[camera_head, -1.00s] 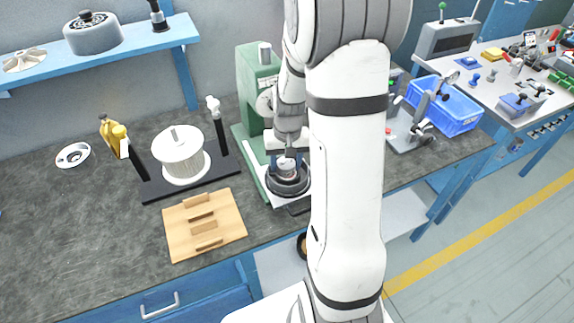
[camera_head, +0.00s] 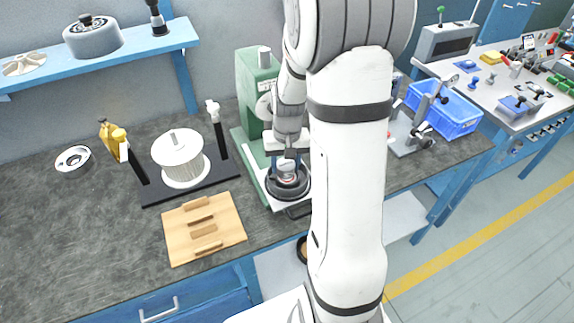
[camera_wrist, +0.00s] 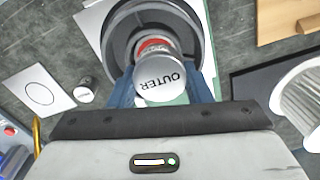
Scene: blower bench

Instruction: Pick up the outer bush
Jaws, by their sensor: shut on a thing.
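The outer bush (camera_wrist: 160,82) is a short pale metal cylinder with "OUTER" written on its top face. In the wrist view it sits between the blue fingers of my gripper (camera_wrist: 163,92), which are shut on it. A red band shows just beyond it, over the middle of a dark round ring. In the head view my gripper (camera_head: 287,169) points down at the green press, with the bush between its fingers above the dark ring (camera_head: 289,190). I cannot tell whether the bush still touches what is below it.
The green press (camera_head: 255,75) stands close behind my gripper. A wooden board (camera_head: 232,222) with slots and a white ribbed drum (camera_head: 183,160) on a black base lie to the left. A blue crate (camera_head: 460,120) is to the right. The left bench top is mostly clear.

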